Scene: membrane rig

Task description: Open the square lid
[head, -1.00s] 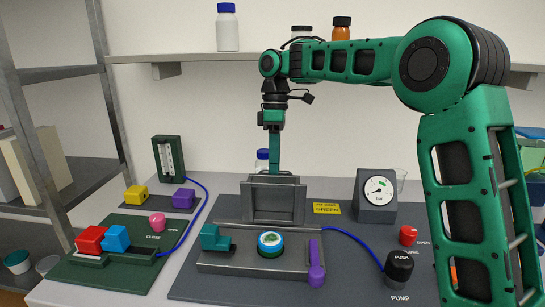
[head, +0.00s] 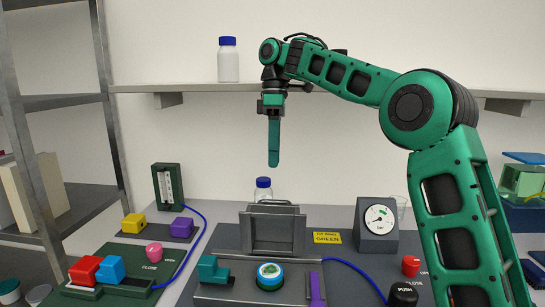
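The square lid (head: 274,232) is a dark grey framed plate in the head view. It stands upright at the back of the grey rig body (head: 230,293), with a handle along its top edge. My gripper (head: 274,162) hangs pointing down above and behind the lid, apart from it. I see its green fingers edge-on, so I cannot tell whether they are open or shut. Nothing shows held below them. In front of the lid, the rig carries a round blue-and-white disc (head: 270,275), a teal block (head: 208,268) on the left and a purple lever (head: 316,288) on the right.
A gauge box (head: 378,222) stands right of the lid, beside a yellow label (head: 327,238). A blue-capped bottle (head: 263,190) stands behind the lid. A black pump knob (head: 403,294) and red knob (head: 411,266) are at right. A shelf (head: 190,87) runs behind my arm.

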